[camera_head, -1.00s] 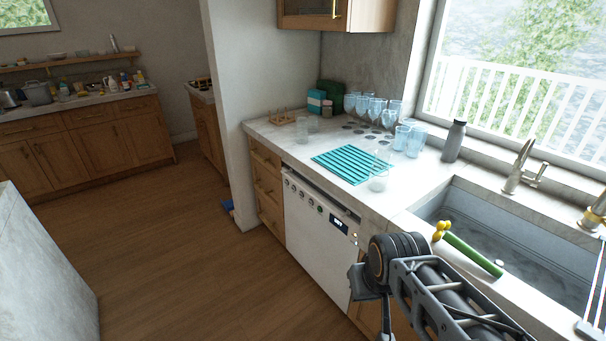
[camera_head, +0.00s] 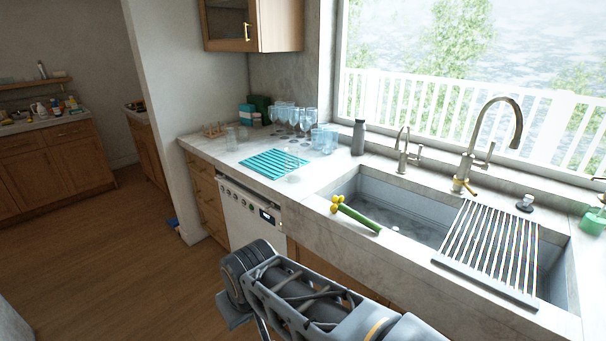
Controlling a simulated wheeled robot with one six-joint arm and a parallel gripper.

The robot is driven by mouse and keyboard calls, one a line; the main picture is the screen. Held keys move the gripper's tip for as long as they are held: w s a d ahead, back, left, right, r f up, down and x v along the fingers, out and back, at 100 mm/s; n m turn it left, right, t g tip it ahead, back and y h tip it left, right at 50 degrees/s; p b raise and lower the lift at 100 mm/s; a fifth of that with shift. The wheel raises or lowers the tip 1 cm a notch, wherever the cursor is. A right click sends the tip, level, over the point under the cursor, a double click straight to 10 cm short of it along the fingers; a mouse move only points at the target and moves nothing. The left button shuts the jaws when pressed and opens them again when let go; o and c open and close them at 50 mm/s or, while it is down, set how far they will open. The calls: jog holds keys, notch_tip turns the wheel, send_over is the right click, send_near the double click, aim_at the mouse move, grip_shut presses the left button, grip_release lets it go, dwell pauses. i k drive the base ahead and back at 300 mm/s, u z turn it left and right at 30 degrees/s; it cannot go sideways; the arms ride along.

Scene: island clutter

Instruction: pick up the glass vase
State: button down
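A clear glass vessel (camera_head: 292,161), which may be the glass vase, stands upright at the right edge of a teal ribbed mat (camera_head: 262,172) on the counter. It is small and see-through in this view, so I cannot tell for sure that it is a vase. My arm crosses the bottom of the head view, well in front of the counter and apart from the glassware. My gripper's fingertips are not in view.
Stemmed glasses (camera_head: 306,121) and bluish tumblers (camera_head: 325,139) crowd behind the mat, beside a grey bottle (camera_head: 358,137). A sink (camera_head: 400,207) with faucets and a drying rack (camera_head: 490,245) lies right. A green, yellow-ended item (camera_head: 355,215) lies at its front.

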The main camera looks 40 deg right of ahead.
aim_at(292, 165)
jog(key=u, duration=0.25)
jog(key=k, duration=0.2)
jog(key=z, duration=1.3)
jog(key=i, duration=0.9)
jog(key=u, duration=0.05)
jog(key=k, duration=1)
jog(key=u, duration=1)
jog(key=i, duration=0.95)
jog(key=z, duration=3.25)
jog(key=i, duration=0.5)
